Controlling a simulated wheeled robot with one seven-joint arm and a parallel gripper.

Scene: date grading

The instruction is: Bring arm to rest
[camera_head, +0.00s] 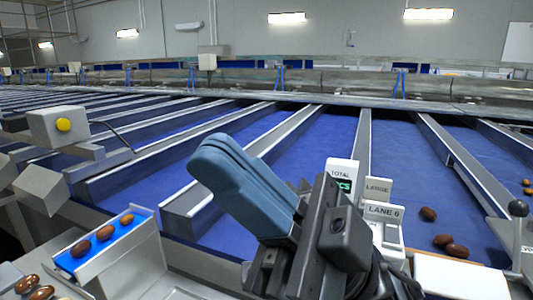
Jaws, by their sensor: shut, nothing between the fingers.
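My gripper (208,158) is in the middle of the view, raised in front of the blue lanes. Its blue-grey fingers are shut together and point up and to the left. Nothing shows between them. The dark wrist of my arm rises from the bottom of the view and hides part of the lane behind it.
A small blue-lined tray (140,228) at lower left holds three brown dates. More dates lie at the bottom left corner. A LANE 6 sign (383,211) and a TOTAL display (341,174) stand just right of my wrist. Several dates lie on the right lanes. Metal dividers separate the lanes.

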